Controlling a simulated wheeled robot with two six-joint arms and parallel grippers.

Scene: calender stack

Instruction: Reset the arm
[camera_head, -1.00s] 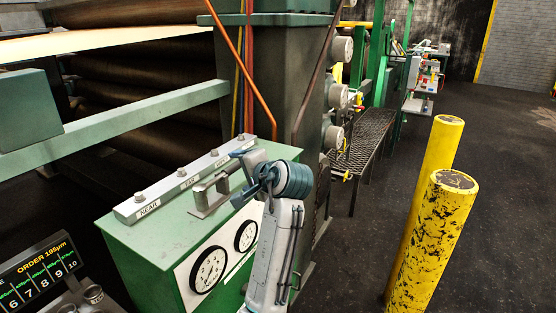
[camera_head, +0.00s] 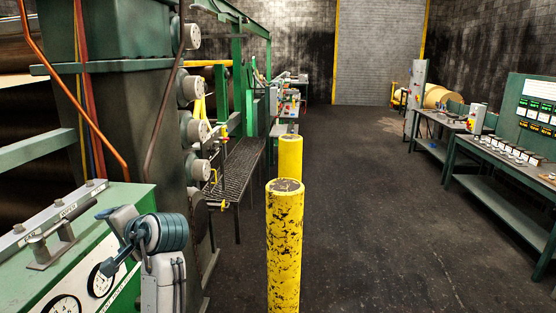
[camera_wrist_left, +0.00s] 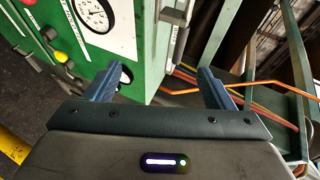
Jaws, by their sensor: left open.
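My left arm rises at the lower left of the head view, in front of the green control box (camera_head: 108,228). My left gripper (camera_head: 106,240) is at its end, pointing left toward the box with nothing seen between its fingers. In the left wrist view its two blue fingers (camera_wrist_left: 158,84) are spread wide apart and empty, with the box's green side and a white gauge face (camera_wrist_left: 93,12) beyond them. My right gripper is out of view.
Two scuffed yellow posts stand right of my arm, the nearer one (camera_head: 285,250) in front. Orange hoses (camera_head: 72,80) hang by the dark green machine frame (camera_head: 115,120). Dark floor (camera_head: 370,220) is open toward the right, up to a console bench (camera_head: 500,160).

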